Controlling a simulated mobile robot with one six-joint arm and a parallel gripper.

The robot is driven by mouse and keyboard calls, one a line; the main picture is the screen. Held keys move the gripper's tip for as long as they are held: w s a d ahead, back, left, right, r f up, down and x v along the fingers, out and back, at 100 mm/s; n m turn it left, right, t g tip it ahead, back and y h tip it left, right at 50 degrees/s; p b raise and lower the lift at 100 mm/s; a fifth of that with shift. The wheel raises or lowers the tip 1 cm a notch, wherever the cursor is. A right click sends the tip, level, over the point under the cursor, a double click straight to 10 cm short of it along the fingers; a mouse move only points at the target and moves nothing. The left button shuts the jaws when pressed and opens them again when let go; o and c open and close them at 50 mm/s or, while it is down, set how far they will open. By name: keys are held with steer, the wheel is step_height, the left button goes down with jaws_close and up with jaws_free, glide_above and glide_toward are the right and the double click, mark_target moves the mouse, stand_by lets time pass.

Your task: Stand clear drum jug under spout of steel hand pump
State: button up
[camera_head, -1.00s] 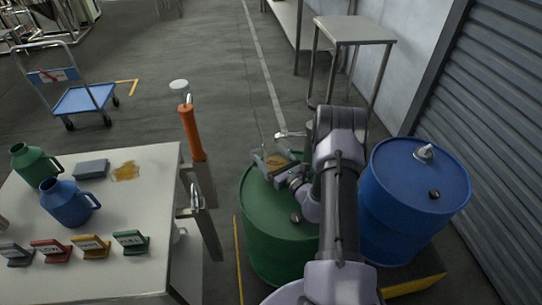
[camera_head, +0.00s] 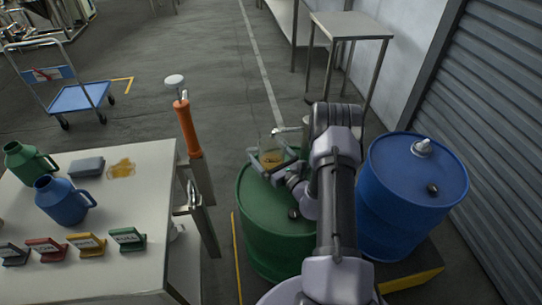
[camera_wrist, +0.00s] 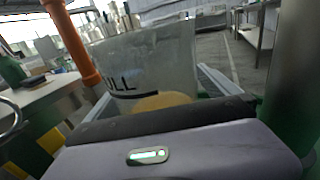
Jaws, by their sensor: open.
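The clear drum jug (camera_wrist: 150,62) stands upright between the two spread fingers of my gripper (camera_head: 272,162), above or on the green drum (camera_head: 273,232). It fills the middle of the wrist view, with dark lettering ending in "ULL" and amber showing at its bottom. In the head view the jug (camera_head: 268,150) is faint, with the amber patch low in it. My gripper is open around it. The spout of the steel hand pump (camera_head: 286,130) shows just beyond and above the jug. My arm hides much of the pump; exact alignment cannot be told.
A blue drum (camera_head: 412,200) stands right of my arm. The white table (camera_head: 140,210) holds a green jug (camera_head: 28,162), a blue jug (camera_head: 64,203) and colored label stands.

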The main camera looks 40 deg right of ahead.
steer(key=s+p, duration=0.1)
steer(key=s, duration=0.4)
steer(key=s+p, duration=0.2)
steer(key=s, duration=0.3)
steer(key=s+p, duration=0.1)
steer(key=s, duration=0.5)
steer(key=shift+s+a, duration=0.1)
steer(key=shift+a, duration=0.15)
steer(key=shift+s+a, duration=0.1)
steer(key=shift+s, duration=0.5)
